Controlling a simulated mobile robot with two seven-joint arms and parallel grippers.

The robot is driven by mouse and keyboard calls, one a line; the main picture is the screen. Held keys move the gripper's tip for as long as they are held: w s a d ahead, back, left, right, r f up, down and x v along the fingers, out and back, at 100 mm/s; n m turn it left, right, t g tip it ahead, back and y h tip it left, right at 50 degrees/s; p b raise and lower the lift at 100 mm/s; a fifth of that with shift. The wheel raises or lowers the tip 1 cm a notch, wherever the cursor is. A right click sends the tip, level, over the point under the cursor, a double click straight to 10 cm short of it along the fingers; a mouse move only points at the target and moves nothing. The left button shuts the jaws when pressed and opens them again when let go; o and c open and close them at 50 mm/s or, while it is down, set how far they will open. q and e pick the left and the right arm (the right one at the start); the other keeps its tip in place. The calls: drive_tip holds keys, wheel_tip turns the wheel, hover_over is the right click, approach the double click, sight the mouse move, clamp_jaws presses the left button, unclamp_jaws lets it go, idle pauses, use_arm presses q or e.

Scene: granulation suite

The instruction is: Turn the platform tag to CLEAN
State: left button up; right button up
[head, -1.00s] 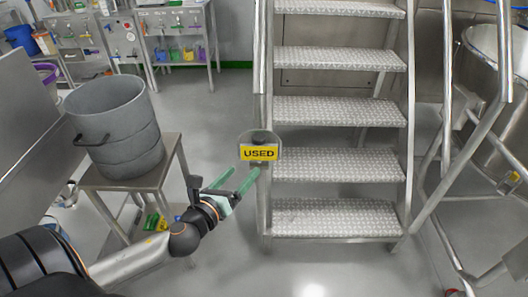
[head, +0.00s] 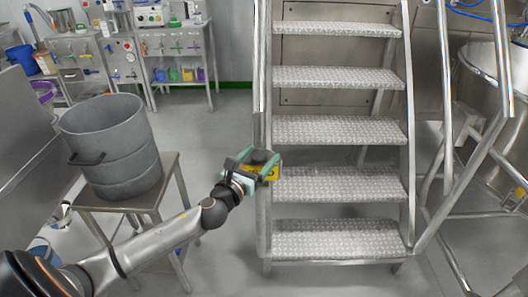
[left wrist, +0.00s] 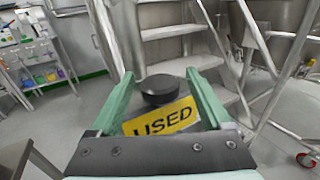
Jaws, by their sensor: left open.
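The platform tag (head: 262,174) is a yellow plate on the left post of the metal stairs. In the left wrist view the tag (left wrist: 163,120) reads USED, and a round black knob (left wrist: 161,88) sits at its top. My left gripper (head: 262,163) is at the tag, with its green fingers open on either side of the knob. In the left wrist view the fingers (left wrist: 160,80) flank the knob, and gaps show between it and both fingers. In the head view the gripper partly hides the tag. My right gripper is not in view.
Metal stairs (head: 335,130) with rails rise just right of the tag. A grey bin (head: 112,145) stands on a small metal table (head: 165,180) at the left. A steel vessel (head: 490,100) is at the right. Floor (head: 215,120) is clear behind the gripper.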

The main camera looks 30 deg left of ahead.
use_arm(q)
drive_tip(key=shift+w+a, duration=0.1)
drive_tip(key=shift+w, duration=1.15)
clamp_jaws()
